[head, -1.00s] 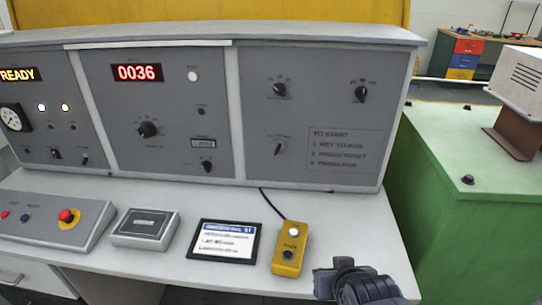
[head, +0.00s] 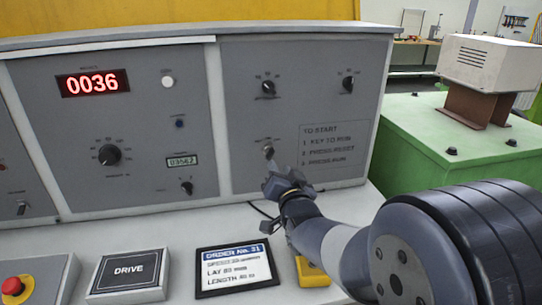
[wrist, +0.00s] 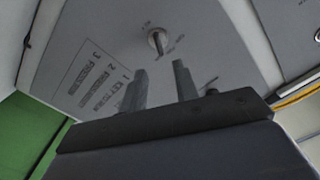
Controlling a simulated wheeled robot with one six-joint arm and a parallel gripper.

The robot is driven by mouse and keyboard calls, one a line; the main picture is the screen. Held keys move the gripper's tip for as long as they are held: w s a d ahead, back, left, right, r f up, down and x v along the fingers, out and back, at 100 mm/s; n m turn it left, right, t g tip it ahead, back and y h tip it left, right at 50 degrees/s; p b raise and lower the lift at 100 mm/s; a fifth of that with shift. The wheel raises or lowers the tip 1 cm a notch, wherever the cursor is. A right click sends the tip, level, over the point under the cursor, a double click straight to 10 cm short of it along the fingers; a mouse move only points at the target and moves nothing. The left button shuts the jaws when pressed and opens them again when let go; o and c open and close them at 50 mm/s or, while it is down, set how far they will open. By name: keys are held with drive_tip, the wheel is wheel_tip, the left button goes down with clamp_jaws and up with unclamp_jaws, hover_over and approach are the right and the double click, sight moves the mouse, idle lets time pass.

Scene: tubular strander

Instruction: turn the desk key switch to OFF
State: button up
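The desk key switch (head: 267,151) is on the lower left of the right-hand grey panel, left of the printed start instructions. In the wrist view the key switch (wrist: 157,42) is a pale round collar with a dark key standing out of it; its labels are too small to read. My gripper (head: 272,178) is just below and in front of it in the head view. In the wrist view my gripper (wrist: 159,78) has its two fingers spread with an empty gap between them, and the key lies beyond the fingertips, apart from them.
Two more rotary knobs (head: 268,87) (head: 348,83) sit higher on the same panel. An order card (head: 237,268), a drive box (head: 128,272), a red stop button (head: 13,286) and a yellow control box (head: 312,272) are on the desk. A green machine (head: 450,150) stands right.

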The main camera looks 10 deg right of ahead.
sight(273, 154)
drive_tip(key=w+p, duration=0.1)
drive_tip(key=w, duration=0.7)
clamp_jaws()
idle(0.3)
